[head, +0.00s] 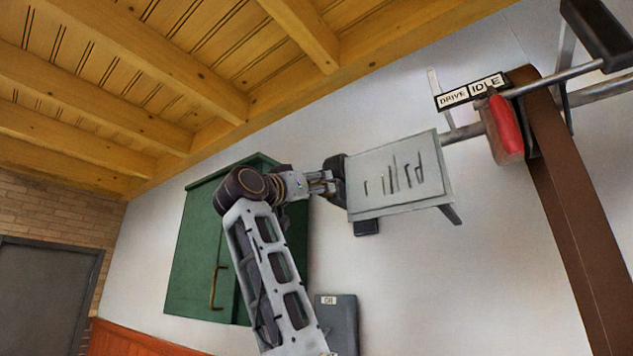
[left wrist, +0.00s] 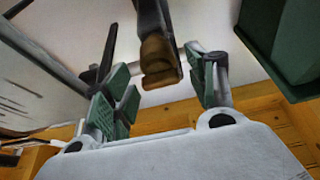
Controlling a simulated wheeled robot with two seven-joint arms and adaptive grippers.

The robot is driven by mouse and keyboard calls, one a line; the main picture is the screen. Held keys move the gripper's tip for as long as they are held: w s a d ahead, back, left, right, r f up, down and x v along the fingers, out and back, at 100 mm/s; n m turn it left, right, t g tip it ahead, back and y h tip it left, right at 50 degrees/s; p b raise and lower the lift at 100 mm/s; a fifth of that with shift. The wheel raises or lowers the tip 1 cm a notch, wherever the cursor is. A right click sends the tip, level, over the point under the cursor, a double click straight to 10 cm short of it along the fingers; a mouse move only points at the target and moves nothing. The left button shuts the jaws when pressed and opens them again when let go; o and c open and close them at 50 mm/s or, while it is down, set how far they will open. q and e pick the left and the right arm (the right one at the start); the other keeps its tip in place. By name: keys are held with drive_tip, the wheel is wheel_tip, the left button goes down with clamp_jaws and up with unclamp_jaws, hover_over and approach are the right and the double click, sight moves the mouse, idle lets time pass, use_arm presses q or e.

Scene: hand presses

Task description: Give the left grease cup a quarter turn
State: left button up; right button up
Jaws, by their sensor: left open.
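The left grease cup is a brass, stepped knob (left wrist: 158,62) on a dark hanger in the left wrist view. My left gripper (left wrist: 162,84) is open, with one green-padded finger on each side of the cup's line. The cup appears at or just beyond the fingertips; I cannot tell whether they touch it. In the head view my left gripper (head: 325,182) reaches right to a dark bracket (head: 337,178) at the left end of the shaft, beside a grey board. The cup itself is hidden there. My right gripper is not in view.
The grey board (head: 395,205) with dark marks is close to the right of the gripper. A green cabinet (head: 195,245) is on the wall behind my arm. A red lever (head: 506,125) and a DRIVE IDLE sign (head: 470,91) are by a brown post (head: 572,210).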

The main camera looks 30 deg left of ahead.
use_arm(q)
drive_tip(key=shift+w+r, duration=0.2)
drive_tip(key=shift+w, duration=0.35)
drive_tip(key=c, duration=1)
